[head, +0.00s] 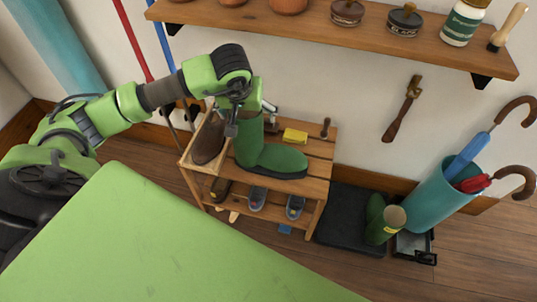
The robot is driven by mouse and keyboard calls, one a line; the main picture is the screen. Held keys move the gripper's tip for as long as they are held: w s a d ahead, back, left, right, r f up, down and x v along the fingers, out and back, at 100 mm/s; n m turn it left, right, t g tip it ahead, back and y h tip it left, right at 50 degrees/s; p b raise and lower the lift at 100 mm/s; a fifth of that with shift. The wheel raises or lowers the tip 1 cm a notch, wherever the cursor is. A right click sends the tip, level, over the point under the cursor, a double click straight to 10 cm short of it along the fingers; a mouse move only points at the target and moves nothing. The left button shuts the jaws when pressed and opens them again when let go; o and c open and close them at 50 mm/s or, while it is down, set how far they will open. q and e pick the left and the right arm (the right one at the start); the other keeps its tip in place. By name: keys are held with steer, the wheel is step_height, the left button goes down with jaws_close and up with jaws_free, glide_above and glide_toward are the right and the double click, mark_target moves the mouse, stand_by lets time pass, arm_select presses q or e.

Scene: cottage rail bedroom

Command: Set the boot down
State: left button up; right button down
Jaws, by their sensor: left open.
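A green boot (275,159) stands upright on the top slats of a small wooden shoe rack (316,165), its toe pointing right. Its shaft rises just under my left gripper (242,122), which is open at the top of the shaft. The gripper partly hides the boot's upper rim, and I cannot tell whether the fingers touch it. A second green boot (380,219) is on a black mat (342,207) on the floor to the right of the rack. My right gripper is not in view.
A brown shoe (209,138), a yellow block (295,136) and a small brush share the rack top. Several shoes sit on the lower shelf. A teal umbrella stand (440,199) is at the right. A wall shelf (330,31) with jars and pots overhangs the scene.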

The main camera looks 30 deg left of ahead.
mark_target(247, 117)
arm_select(q)
steer(key=x, duration=0.4)
steer(key=shift+a+r, duration=0.1)
steer(key=shift+a, duration=0.15)
steer(key=shift+w+a+f, duration=0.1)
steer(key=shift+w+f, duration=0.05)
steer(key=shift+f, duration=0.1)
steer(key=c, duration=2)
steer(key=shift+r, duration=0.1)
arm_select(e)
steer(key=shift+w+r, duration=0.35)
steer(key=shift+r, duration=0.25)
arm_select(q)
steer(key=shift+r, duration=0.15)
